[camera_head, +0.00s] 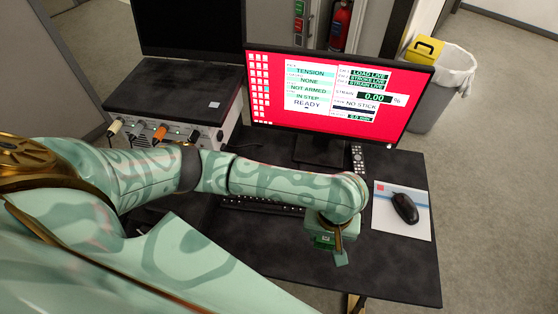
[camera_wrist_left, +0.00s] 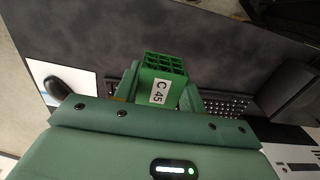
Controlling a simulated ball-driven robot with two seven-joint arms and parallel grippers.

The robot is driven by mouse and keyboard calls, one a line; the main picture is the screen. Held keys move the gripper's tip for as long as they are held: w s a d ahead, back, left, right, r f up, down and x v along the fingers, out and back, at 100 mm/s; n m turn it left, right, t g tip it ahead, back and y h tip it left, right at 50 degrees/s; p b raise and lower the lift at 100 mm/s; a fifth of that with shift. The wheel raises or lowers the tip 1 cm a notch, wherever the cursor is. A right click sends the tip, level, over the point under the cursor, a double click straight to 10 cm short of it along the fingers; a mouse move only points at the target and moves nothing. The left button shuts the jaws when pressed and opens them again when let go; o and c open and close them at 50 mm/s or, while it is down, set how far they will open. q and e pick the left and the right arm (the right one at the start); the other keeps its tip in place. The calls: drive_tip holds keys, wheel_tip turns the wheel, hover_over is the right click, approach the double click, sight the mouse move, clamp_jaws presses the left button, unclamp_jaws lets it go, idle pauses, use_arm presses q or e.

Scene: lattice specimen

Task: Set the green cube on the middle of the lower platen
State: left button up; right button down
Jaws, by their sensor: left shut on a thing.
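The green cube (camera_wrist_left: 163,72) is an open lattice block with a white label reading "C 45". In the left wrist view it sits between the two fingers of my left gripper (camera_wrist_left: 160,98), which is shut on it. In the head view my left gripper (camera_head: 338,251) hangs at the end of my arm above the front right of the dark desk; only a small bright green part of the cube shows there. The lower platen does not show in either view. My right gripper is not in view.
A monitor (camera_head: 350,132) with a red screen stands at the back of the desk (camera_head: 395,265). A keyboard (camera_head: 262,203) lies partly behind my arm. A black mouse (camera_head: 404,208) on a pad and a remote (camera_head: 358,157) lie right. The front right desk is clear.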

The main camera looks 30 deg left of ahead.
use_arm(q)
drive_tip(key=b, duration=0.7)
approach(282, 226)
drive_tip(key=shift+s+d+f, duration=0.15)
drive_tip(key=shift+d+f, duration=0.2)
drive_tip(key=shift+d, duration=0.2)
drive_tip(key=shift+s+d+f, duration=0.15)
drive_tip(key=shift+d+f, duration=0.15)
drive_tip(key=shift+d, duration=0.2)
drive_tip(key=shift+w+a+f, duration=0.1)
drive_tip(key=shift+a+f, duration=0.2)
drive_tip(key=shift+a, duration=0.05)
drive_tip(key=f+b, duration=0.2)
drive_tip(key=a+f+b, duration=0.1)
drive_tip(key=f+b, duration=0.1)
drive_tip(key=f, duration=0.1)
drive_tip(key=shift+w+a, duration=0.1)
drive_tip(key=shift+a, duration=0.1)
drive_tip(key=shift+r, duration=0.25)
drive_tip(key=o, duration=1)
drive_tip(key=shift+f, duration=0.1)
drive_tip(key=shift+o, duration=0.2)
